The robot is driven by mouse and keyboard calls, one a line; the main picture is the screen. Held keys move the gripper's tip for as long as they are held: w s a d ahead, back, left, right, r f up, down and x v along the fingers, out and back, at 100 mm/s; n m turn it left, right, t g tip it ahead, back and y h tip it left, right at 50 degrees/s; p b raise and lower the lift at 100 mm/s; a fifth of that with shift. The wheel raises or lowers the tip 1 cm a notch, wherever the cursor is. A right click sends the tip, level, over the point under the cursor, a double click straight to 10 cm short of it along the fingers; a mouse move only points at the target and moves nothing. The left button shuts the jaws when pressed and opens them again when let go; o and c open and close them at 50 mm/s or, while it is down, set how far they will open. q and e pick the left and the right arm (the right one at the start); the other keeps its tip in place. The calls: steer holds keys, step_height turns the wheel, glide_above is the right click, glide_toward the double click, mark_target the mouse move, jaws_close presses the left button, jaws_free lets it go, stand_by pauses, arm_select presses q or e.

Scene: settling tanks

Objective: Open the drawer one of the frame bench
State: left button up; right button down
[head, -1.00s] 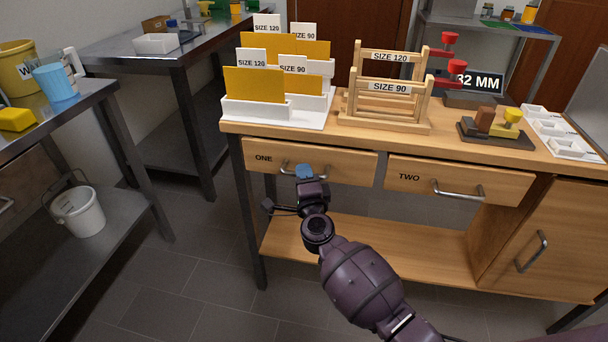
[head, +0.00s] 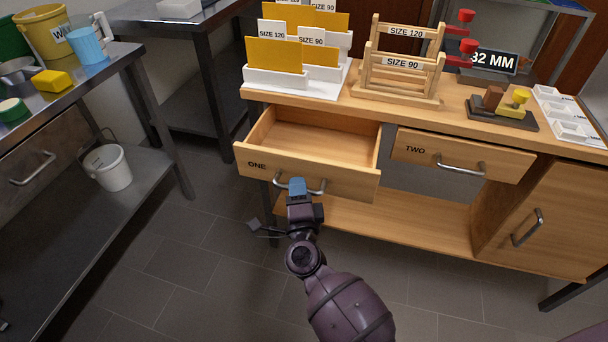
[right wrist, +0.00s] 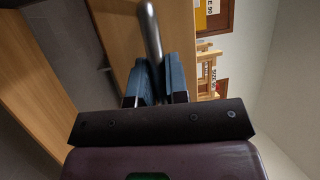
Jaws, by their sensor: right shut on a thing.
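Drawer one (head: 308,171), with light wood sides and the label ONE, stands pulled out from the frame bench (head: 410,108). Its inside, as far as it shows, is empty. My right gripper (head: 297,187) is at the drawer's front, shut on the metal bar handle (head: 317,189). In the right wrist view the blue fingertips (right wrist: 160,82) close around the handle bar (right wrist: 151,35). My left gripper is not in view.
Card holders (head: 290,78) and wooden frames (head: 400,75) stand on the bench top. A white bucket (head: 108,168) sits on the left table's lower shelf. Floor before the bench is clear.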

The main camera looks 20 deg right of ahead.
steer(key=shift+s+a, duration=0.1)
steer(key=shift+s, duration=0.1)
steer(key=c, duration=1.1)
jaws_free()
steer(key=shift+c, duration=0.2)
steer(key=v, duration=1)
steer(key=shift+s, duration=0.35)
steer(key=shift+f, duration=0.15)
steer(key=shift+a, duration=0.1)
